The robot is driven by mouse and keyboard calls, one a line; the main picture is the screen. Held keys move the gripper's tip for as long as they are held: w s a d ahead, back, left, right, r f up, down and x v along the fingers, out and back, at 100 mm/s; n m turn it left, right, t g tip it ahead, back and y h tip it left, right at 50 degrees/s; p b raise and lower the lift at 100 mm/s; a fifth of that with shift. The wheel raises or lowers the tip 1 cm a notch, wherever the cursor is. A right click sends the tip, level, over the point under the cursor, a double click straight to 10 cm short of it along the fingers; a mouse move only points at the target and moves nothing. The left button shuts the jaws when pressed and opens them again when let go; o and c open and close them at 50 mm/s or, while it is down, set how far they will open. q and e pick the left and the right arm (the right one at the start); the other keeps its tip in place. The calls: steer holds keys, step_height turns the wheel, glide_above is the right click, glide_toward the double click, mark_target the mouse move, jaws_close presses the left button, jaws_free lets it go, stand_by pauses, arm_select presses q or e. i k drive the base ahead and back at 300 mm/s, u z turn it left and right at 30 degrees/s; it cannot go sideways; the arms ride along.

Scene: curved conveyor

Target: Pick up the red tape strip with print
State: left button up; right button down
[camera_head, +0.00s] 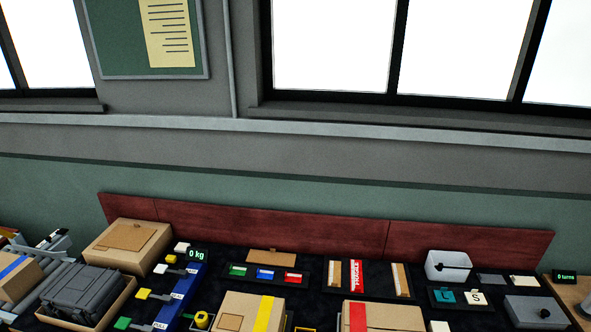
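The red tape strip with white print (356,276) stands out in a dark tray (382,293) right of centre on the black work surface. It lies lengthwise, pointing away from me, with tan strips on either side of it. Its print looks like a word such as FRAGILE, but it is small. Nothing covers it. Neither of my grippers shows in this view.
A box with a red stripe (385,316) stands in front of that tray. A yellow-striped box (250,312) is to its left. A tray with green, blue and red items (265,273) lies behind. A grey-white container (449,264) stands right. A red-brown backboard (330,233) closes the rear.

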mark_target(356, 270)
steer(key=u, duration=0.05)
steer(key=k, duration=0.45)
steer(key=z, duration=0.8)
steer(key=i, duration=0.6)
steer(key=u, duration=0.05)
